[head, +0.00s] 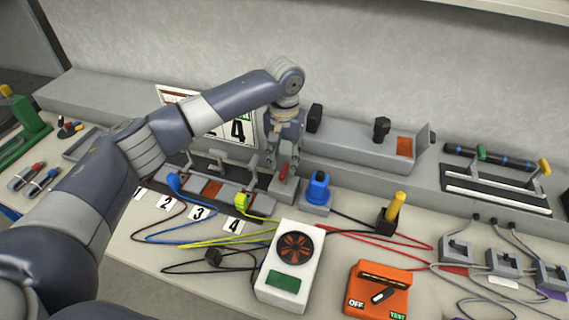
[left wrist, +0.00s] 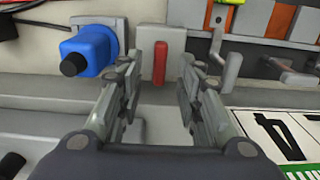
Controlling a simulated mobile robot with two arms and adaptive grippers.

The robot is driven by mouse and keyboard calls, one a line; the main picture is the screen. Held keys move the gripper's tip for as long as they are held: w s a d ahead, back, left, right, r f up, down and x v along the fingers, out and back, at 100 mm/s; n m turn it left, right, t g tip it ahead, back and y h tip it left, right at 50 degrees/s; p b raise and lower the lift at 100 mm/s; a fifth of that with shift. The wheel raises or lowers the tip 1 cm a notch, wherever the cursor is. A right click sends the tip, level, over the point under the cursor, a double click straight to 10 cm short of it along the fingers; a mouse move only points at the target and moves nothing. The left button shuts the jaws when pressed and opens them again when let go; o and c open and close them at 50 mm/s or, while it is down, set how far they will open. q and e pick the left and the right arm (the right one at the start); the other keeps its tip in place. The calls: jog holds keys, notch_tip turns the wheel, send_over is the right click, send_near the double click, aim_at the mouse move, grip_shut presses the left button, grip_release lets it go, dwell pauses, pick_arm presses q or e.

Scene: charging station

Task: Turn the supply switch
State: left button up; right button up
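A small red lever (head: 284,172) on a grey plate, which appears to be the supply switch, stands in the middle of the bench. In the left wrist view the red lever (left wrist: 160,62) is upright on its pale plate (left wrist: 149,42). My left gripper (head: 287,158) points down over the lever from behind and partly covers it. In the left wrist view its two fingers (left wrist: 158,85) are apart, with the lever in line with the gap. No contact shows. My right gripper is in neither view.
A blue connector (head: 318,187) sits just right of the lever. A row of grey clips and a yellow-green plug (head: 242,203) lie left. A white tester (head: 291,266), an orange box (head: 377,290) and loose cables fill the front.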

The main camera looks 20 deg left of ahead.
aim_at(284, 172)
pick_arm(q)
jog(key=shift+f, duration=1.35)
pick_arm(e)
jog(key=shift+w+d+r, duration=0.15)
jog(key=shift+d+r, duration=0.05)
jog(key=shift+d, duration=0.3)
pick_arm(q)
grip_shut()
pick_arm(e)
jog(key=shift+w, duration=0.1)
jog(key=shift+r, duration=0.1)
